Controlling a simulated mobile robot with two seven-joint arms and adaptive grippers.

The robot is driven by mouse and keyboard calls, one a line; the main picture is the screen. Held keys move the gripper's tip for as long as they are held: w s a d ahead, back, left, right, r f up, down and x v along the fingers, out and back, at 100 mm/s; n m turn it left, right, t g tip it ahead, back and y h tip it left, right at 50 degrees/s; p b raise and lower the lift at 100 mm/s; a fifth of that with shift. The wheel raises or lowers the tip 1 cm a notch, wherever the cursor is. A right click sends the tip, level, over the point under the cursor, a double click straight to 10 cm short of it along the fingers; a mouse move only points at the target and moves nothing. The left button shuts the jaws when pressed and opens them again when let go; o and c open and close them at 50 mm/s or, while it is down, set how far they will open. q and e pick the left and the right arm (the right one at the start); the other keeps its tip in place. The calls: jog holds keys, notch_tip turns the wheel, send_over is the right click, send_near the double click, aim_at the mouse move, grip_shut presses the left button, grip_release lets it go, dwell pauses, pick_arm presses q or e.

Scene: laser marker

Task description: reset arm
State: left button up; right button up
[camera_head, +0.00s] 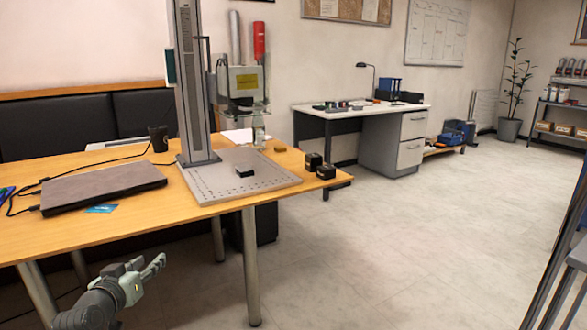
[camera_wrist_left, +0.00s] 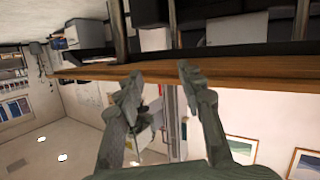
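My left gripper (camera_head: 150,266) is low at the left of the head view, in front of the wooden table's front edge and below its top. In the left wrist view its two fingers (camera_wrist_left: 158,85) stand apart with nothing between them, so it is open and empty. My right gripper is in neither view. The laser marker (camera_head: 196,85) stands on the table, with a grey perforated base plate (camera_head: 210,190). A small black block (camera_head: 245,171) lies on that plate, well away from my gripper.
The wooden table (camera_head: 185,222) carries a closed laptop (camera_head: 105,185), a dark cup (camera_head: 158,138) and two black blocks (camera_head: 314,162) near its right end. A table leg (camera_head: 251,268) stands right of my gripper. Open floor (camera_head: 385,240) lies to the right.

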pick_arm(q)
jog(key=s+d+f+m+g, duration=0.1)
jog(key=s+d+f+g, duration=0.2)
jog(key=s+f, duration=0.65)
jog(key=s+d+f+m+g, duration=0.1)
jog(key=s+d+f+g, duration=0.25)
jog(key=s+f, duration=0.55)
jog(key=s+d+f+g, duration=0.1)
jog(key=s+f, duration=0.3)
jog(key=s, duration=0.4)
jog(key=s+d+f+m+g, duration=0.1)
jog(key=s+f+g, duration=0.3)
jog(key=s, duration=0.4)
jog(key=shift+s+f+y+p, duration=0.4)
jog(key=shift+p, duration=0.05)
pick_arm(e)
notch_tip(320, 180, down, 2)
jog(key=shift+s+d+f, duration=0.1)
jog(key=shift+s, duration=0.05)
